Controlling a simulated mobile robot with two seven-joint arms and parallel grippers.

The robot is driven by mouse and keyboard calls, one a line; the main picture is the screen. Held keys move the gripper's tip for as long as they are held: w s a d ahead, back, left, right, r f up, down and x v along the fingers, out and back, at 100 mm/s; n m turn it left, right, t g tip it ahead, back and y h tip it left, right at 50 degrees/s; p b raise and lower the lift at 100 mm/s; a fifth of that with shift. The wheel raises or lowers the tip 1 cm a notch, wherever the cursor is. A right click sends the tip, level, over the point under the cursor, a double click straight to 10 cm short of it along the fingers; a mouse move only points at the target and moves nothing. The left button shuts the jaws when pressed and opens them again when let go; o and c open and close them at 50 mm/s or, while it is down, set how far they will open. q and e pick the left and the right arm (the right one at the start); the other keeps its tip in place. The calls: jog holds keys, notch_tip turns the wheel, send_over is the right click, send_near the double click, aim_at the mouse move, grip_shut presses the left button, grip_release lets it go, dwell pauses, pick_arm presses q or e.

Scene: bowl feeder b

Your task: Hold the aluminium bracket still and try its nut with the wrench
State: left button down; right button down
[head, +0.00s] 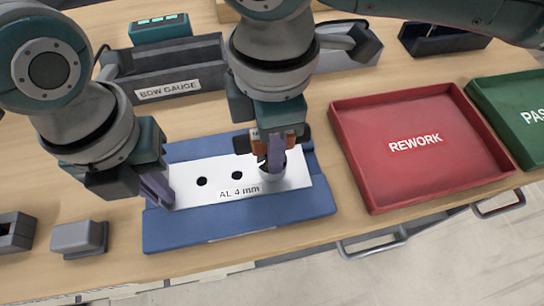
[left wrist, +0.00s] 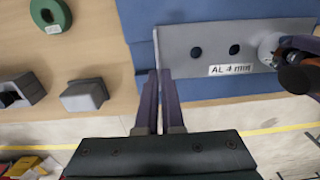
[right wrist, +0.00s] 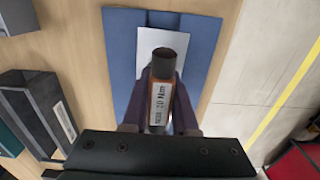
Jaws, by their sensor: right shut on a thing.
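The aluminium bracket (head: 217,183), a pale plate marked AL 4 mm with dark holes, lies on the blue fixture (head: 240,225). It also shows in the left wrist view (left wrist: 215,63). My left gripper (head: 157,192) is at the bracket's left end, its fingers a narrow gap apart at the edge (left wrist: 158,85); firm contact is not clear. My right gripper (head: 275,160) is shut on the wrench (right wrist: 162,95), which has an orange body, black end and 20 Nm label. The wrench stands over the bracket's right end, by a round grey part (head: 272,172). The nut is hidden.
A red REWORK tray (head: 350,150) stands to the right, with a green tray (head: 500,125) beyond. Grey blocks (head: 80,238) lie at the left. The table's front edge is close to the fixture.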

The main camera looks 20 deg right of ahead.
jog(key=shift+r, duration=0.15)
jog(key=shift+r, duration=2.4)
pick_arm(q)
jog(key=c, duration=1)
grip_release()
